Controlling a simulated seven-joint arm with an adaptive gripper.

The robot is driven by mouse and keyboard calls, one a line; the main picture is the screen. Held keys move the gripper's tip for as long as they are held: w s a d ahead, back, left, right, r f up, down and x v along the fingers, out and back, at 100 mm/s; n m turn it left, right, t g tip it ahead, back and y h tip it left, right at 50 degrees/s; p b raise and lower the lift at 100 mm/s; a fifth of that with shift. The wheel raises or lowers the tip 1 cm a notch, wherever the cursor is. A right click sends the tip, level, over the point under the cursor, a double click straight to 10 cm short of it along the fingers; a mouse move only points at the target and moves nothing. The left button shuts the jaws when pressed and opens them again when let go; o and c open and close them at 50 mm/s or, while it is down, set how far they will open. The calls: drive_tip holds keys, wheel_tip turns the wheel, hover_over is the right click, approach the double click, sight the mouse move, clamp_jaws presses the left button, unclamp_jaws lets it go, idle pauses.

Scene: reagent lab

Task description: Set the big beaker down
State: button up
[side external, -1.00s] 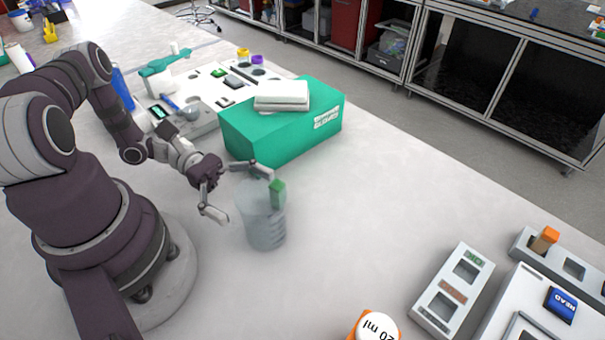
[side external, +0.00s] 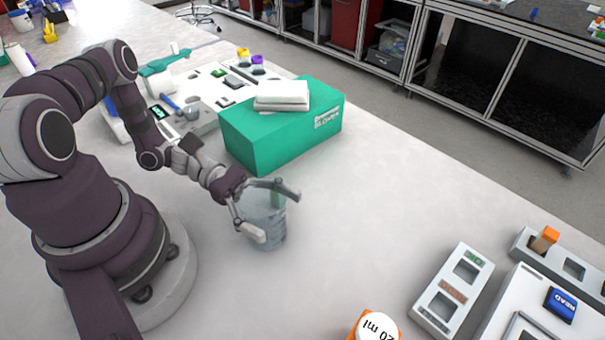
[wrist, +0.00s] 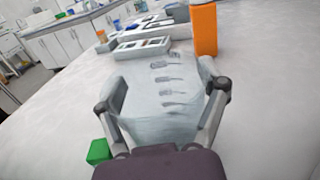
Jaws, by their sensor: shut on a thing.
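The big beaker (side external: 264,237) is clear and upright on the pale bench, in front of the green glove box. It also shows in the wrist view (wrist: 165,100), with grey marks on its wall. My gripper (side external: 272,211) is shut on the beaker, one finger on each side of its upper part. In the wrist view both fingers (wrist: 165,112) flank the glass. Its base looks to be on or very near the bench; I cannot tell whether it touches.
A small green block (wrist: 98,152) is by my left finger. The glove box (side external: 275,137) stands behind the beaker. An orange-sided bottle with a white lid (side external: 376,326) and slotted racks (side external: 452,290) are at front right. Bench between is clear.

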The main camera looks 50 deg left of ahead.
wheel_tip(320, 180, up, 10)
drive_tip(key=f, duration=0.1)
drive_tip(key=w+d+n+t+y, duration=0.3)
drive_tip(key=w+n+t+y, duration=0.4)
drive_tip(key=w, duration=0.4)
drive_tip(key=w+d+n+t+y, duration=0.2)
drive_tip(key=w+n+t+y, duration=0.45)
drive_tip(key=w, duration=0.55)
drive_tip(key=shift+y, duration=0.45)
drive_tip(key=f, duration=0.8)
drive_tip(key=shift+s+d+f, duration=0.1)
drive_tip(key=shift+s+f, duration=0.1)
drive_tip(key=shift+f, duration=0.15)
drive_tip(key=o, duration=1.1)
drive_tip(key=shift+o, duration=0.2)
